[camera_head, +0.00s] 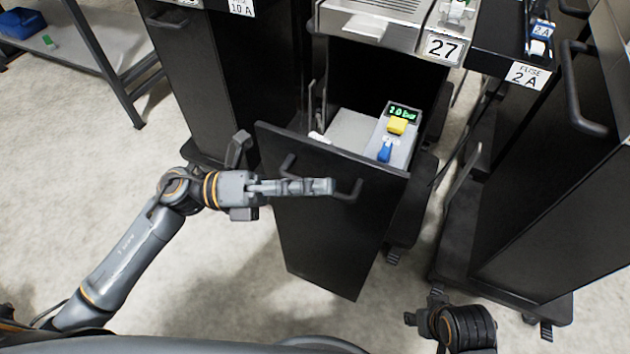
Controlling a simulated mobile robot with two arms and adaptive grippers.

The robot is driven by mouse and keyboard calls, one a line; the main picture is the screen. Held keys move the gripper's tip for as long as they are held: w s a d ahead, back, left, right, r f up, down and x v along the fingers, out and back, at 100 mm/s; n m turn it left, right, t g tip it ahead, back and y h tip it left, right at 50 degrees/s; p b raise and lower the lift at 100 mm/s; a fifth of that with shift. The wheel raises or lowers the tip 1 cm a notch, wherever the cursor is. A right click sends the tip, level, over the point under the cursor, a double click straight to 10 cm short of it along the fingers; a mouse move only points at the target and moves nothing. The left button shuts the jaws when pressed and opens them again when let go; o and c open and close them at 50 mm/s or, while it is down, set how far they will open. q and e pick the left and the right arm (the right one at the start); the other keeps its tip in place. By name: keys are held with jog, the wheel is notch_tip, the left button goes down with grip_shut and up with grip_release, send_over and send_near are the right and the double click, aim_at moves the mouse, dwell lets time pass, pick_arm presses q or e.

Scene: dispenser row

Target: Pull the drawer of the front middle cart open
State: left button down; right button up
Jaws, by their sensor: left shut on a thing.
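The front middle cart, labelled 27 (443,47), has its black drawer front (330,235) pulled out and standing at an angle. Inside the drawer a grey box (400,150) shows a green lit display, a yellow part and a blue part. My left gripper (325,187) is at the drawer's black bar handle (352,192), in front of the drawer face, and is shut on it. The fingers hide the middle of the handle. Of my right arm, a dark part (460,328) shows at the bottom right; its fingertips cannot be made out.
A black cart labelled 10 A (240,6) stands to the left. A cart labelled FUSE 2 A (528,75) stands to the right, with its own handle (580,90). A table with a blue bin (20,22) is at the upper left. The floor at left is clear.

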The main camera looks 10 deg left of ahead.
pick_arm(q)
jog(key=c, duration=1.4)
grip_release()
jog(key=shift+o, duration=0.2)
jog(key=v, duration=1.2)
